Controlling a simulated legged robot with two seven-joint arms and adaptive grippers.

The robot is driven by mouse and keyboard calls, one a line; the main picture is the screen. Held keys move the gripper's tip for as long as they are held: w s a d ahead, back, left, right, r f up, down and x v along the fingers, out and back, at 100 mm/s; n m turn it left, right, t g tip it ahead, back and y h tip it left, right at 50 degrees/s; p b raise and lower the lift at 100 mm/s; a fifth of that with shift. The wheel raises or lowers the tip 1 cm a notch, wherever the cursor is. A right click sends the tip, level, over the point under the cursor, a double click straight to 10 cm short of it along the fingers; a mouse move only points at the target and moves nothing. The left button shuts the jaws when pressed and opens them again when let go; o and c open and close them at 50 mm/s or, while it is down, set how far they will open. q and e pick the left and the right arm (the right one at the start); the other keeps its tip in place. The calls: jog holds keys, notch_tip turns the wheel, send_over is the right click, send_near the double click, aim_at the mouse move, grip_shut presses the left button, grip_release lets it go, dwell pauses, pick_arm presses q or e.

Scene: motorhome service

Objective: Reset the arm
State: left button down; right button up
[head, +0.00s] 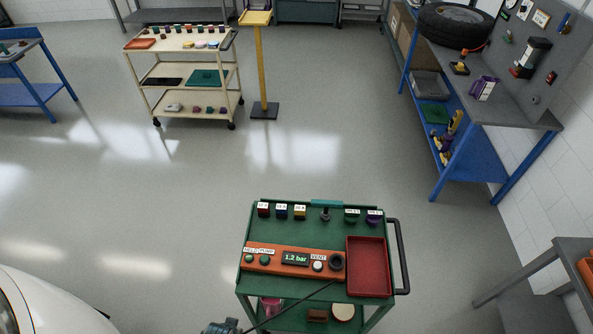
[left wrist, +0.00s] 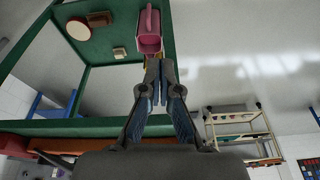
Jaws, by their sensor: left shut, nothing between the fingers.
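My left gripper (left wrist: 160,72) shows in the left wrist view with its two dark fingers together, shut and empty. A pink jug-like container (left wrist: 149,32) appears just beyond the fingertips; I cannot tell whether they touch. The pink container (head: 270,306) is also seen in the head view, on the lower level of the green cart (head: 300,229). A grey part at the bottom edge of the head view, left of the cart, looks like part of my left arm. My right gripper is in neither view.
A dark thin line crosses the cart's front. A white vehicle (head: 40,305) stands lower left, a blue workbench (head: 475,110) right. Open floor lies behind the cart.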

pick_arm(q)
jog(key=s+f+g+b, duration=0.1)
jog(key=s+f+b, duration=0.15)
jog(key=f, duration=1.05)
jog(key=s+f+b, duration=0.2)
jog(key=s+f, duration=0.2)
jog(key=f, duration=1)
jog(key=s+a+f+g+b, duration=0.1)
jog(key=s+a+f+b, duration=0.1)
jog(key=s+f, duration=1)
jog(key=s+a, duration=0.1)
jog(key=s, duration=0.1)
jog(key=shift+s+a+f+b, duration=0.15)
jog(key=shift+s+f+b, duration=0.15)
jog(key=shift+f+b, duration=0.1)
